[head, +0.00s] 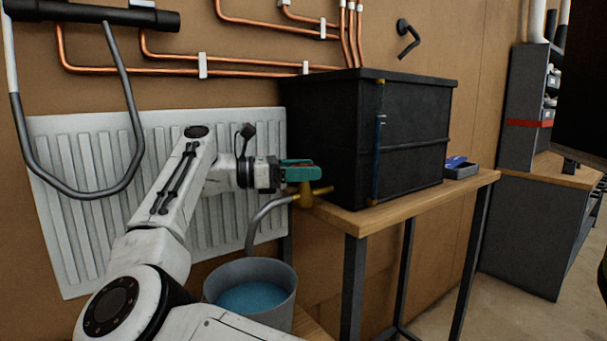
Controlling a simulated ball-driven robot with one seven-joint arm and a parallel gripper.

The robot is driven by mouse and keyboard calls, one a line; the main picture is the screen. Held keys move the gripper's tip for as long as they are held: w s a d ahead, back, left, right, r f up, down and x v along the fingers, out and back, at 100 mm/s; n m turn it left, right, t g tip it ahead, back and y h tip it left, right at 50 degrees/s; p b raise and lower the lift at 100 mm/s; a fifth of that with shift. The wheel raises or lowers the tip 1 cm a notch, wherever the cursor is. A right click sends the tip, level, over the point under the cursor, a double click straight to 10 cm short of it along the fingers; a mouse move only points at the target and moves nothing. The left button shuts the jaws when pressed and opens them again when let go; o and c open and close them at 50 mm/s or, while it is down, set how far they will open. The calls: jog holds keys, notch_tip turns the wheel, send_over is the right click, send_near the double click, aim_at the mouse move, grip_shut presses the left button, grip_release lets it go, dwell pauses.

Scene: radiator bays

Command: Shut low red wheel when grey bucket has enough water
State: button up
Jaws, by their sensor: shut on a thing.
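A grey bucket (286,284) stands low in front of the radiator, partly behind my arm. Blue water (252,297) shows inside it, its surface some way below the rim. A grey spout (262,212) curves from a brass tap (306,194) down towards the bucket; I cannot make out whether water is running. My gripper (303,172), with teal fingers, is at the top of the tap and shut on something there.
A black tank (405,130) with a blue-filled sight tube (379,150) stands on a wooden table (400,204). A blue-grey tray (460,171) sits to its right. A white radiator (70,190) and copper pipes (240,72) are on the wall.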

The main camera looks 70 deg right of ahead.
jog(key=shift+r+m+y, duration=0.25)
jog(key=shift+m+y, duration=0.05)
jog(key=shift+y, duration=0.1)
jog(key=o, duration=1)
jog(key=shift+o, duration=0.2)
jog(key=shift+f, duration=0.1)
jog(key=shift+r, duration=0.6)
jog(key=s+a+r+b, duration=0.1)
jog(key=s+a+r, duration=0.6)
jog(key=s+r, duration=0.4)
jog(key=shift+s+r+b, duration=0.4)
jog(key=shift+s, duration=0.05)
jog(key=shift+a, duration=0.1)
